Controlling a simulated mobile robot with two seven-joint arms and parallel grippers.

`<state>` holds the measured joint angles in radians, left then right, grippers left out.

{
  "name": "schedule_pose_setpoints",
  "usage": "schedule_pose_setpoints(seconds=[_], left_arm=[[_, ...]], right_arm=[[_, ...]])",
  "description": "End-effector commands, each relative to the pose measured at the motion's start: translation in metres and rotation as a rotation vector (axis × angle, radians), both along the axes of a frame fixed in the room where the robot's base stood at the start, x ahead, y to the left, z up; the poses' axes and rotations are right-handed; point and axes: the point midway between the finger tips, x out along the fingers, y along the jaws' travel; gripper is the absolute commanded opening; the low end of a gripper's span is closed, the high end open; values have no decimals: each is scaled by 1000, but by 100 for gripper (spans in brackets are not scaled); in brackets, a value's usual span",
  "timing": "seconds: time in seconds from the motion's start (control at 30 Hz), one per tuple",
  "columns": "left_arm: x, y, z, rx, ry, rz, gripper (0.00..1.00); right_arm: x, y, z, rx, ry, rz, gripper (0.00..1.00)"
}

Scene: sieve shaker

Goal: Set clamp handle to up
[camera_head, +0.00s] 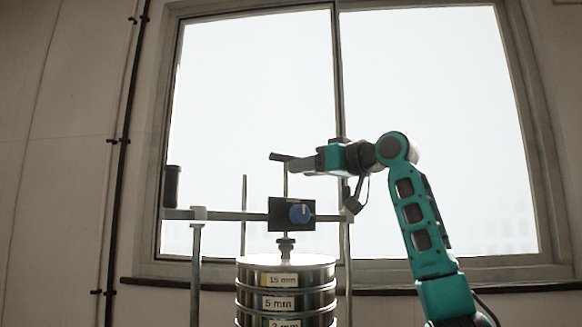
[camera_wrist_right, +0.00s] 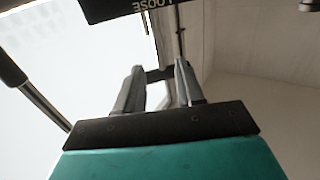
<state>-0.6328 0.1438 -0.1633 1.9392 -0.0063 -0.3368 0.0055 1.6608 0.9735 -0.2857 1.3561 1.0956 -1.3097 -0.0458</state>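The clamp handle (camera_head: 281,157) appears as a short dark bar, nearly level with a slight tilt, at the top of a thin upright rod above the sieve stack. My right gripper (camera_head: 294,168) reaches in from the right, with its fingertips close beside the handle and rod. In the right wrist view its two grey fingers (camera_wrist_right: 160,84) stand apart. A dark bar (camera_wrist_right: 160,74) shows between or just beyond the tips; I cannot tell whether they touch it. A black plate with the upside-down word LOOSE (camera_wrist_right: 130,6) is at the top. My left gripper is not in view.
A horizontal crossbar (camera_head: 235,215) with a black cylinder (camera_head: 172,187) runs left. A bright window fills the background.

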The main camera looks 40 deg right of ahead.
Motion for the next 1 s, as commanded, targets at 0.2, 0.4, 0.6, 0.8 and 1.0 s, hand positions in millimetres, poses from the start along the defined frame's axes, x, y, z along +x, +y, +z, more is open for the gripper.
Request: schedule_pose_setpoints(seconds=[0.2,0.4,0.6,0.8,1.0], left_arm=[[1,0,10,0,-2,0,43],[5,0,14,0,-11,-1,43],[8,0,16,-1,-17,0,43],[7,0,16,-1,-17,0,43],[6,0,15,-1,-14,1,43]], right_arm=[[34,3,2,2,0,1,38],[44,3,0,1,-1,-1,38],[45,4,0,0,-1,-1,38],[45,4,0,0,-1,0,23],[44,4,0,0,-1,0,4]])
